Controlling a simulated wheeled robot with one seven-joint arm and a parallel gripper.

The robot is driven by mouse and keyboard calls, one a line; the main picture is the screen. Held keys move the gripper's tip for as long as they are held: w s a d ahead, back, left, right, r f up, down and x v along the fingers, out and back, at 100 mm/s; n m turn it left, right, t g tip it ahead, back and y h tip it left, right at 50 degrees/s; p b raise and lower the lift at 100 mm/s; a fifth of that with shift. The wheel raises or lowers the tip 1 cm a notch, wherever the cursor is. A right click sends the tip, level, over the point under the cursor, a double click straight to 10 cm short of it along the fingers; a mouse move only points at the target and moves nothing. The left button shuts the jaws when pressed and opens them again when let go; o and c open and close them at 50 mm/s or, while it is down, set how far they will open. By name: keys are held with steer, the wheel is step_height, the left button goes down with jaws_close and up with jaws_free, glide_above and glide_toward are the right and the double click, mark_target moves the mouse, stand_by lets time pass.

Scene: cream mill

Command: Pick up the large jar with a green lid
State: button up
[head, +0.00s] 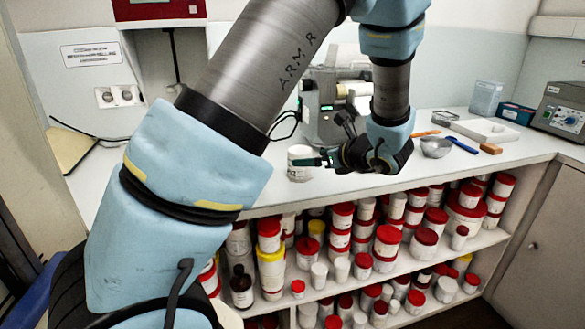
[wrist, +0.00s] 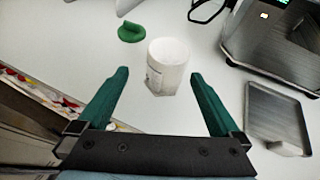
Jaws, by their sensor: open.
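A white jar (head: 299,163) with a label stands upright on the white counter (head: 255,185), and it also shows in the wrist view (wrist: 168,66). Its top looks white, with no green lid on it. A green knobbed piece (wrist: 131,32), perhaps a lid, lies on the counter behind and left of the jar in the wrist view. My gripper (head: 322,160) is open and empty, with its green fingers reaching toward the jar. In the wrist view the jar appears between and slightly beyond the fingertips, not visibly touched by either.
A grey machine (wrist: 270,35) stands behind right of the jar in the wrist view, with a metal tray (wrist: 278,115) in front. A metal bowl (head: 436,147) and small tools lie farther right. Shelves (head: 330,290) below the counter hold many jars, mostly red-lidded.

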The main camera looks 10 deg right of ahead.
mark_target(308, 155)
steer(key=shift+m+t, duration=0.3)
steer(key=shift+m, duration=0.1)
steer(key=w, duration=0.1)
steer(key=w+f+p, duration=0.1)
steer(key=w, duration=0.3)
steer(key=shift+a+f, duration=0.25)
steer(key=shift+a, duration=0.15)
steer(key=p+x, duration=0.2)
steer(key=x, duration=0.2)
steer(key=shift+w+a+f+p, duration=0.15)
steer(key=shift+a+p, duration=0.15)
steer(key=shift+w+a+f, duration=0.2)
steer(key=shift+w+f, duration=0.15)
steer(key=shift+w, duration=0.15)
steer(key=shift+c, duration=0.4)
steer(key=c, duration=1)
